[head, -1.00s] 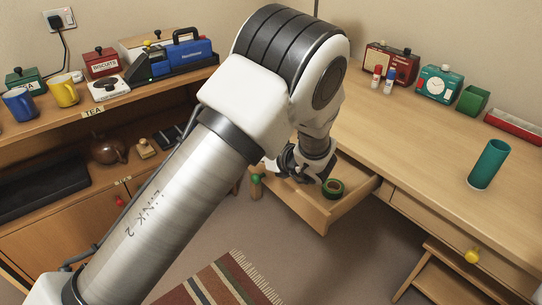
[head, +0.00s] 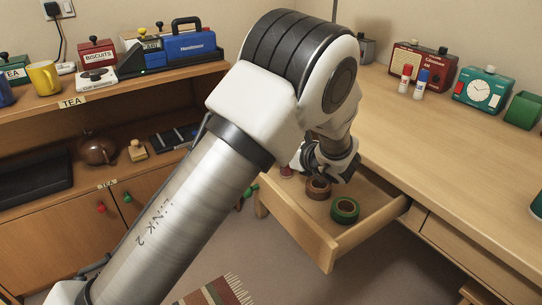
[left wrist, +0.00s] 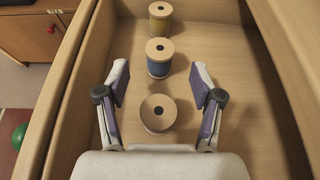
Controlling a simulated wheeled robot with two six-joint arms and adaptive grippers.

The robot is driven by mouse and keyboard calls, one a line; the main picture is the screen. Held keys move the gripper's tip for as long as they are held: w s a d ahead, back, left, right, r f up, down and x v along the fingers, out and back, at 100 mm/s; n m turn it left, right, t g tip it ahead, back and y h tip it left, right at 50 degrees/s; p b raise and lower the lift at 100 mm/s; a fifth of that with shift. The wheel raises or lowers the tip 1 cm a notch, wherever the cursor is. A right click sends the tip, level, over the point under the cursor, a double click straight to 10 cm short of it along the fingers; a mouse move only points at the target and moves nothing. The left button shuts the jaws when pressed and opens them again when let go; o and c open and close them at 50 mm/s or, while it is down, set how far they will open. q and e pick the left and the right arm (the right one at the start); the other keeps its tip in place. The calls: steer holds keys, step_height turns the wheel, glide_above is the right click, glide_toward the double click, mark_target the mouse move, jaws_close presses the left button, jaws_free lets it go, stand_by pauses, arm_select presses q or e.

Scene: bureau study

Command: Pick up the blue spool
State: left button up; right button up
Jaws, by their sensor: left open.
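The blue spool (left wrist: 159,64) stands upright in the open drawer in the left wrist view, with a pale wooden top flange. It sits just ahead of my left gripper (left wrist: 160,78), between the lines of its two fingers. The gripper is open and empty. A bare-looking wooden spool (left wrist: 158,113) stands nearer, between the fingers, and an olive-yellow spool (left wrist: 160,17) stands beyond the blue one. In the head view my left gripper (head: 325,165) is over the back of the drawer. The blue spool cannot be made out there. My right gripper is out of view.
The desk top (head: 440,140) at right has a clear middle. A shelf unit with canisters stands left.

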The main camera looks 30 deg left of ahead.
arm_select(q)
steer(key=b+x, duration=0.1)
steer(key=x, duration=0.3)
steer(key=shift+a+f, duration=0.15)
steer(key=c, duration=1)
steer(key=shift+c, duration=0.2)
steer(key=shift+s+r+p, duration=0.15)
steer(key=shift+r+p, duration=0.15)
steer(key=shift+r, duration=0.1)
step_height(320, 180, up, 11)
steer(key=p, duration=0.3)
steer(key=s+a, duration=0.3)
steer(key=s, duration=0.6)
steer(key=s+a, duration=0.4)
steer(key=s, duration=0.5)
steer(key=shift+a+b, duration=0.25)
steer(key=shift+b, duration=0.15)
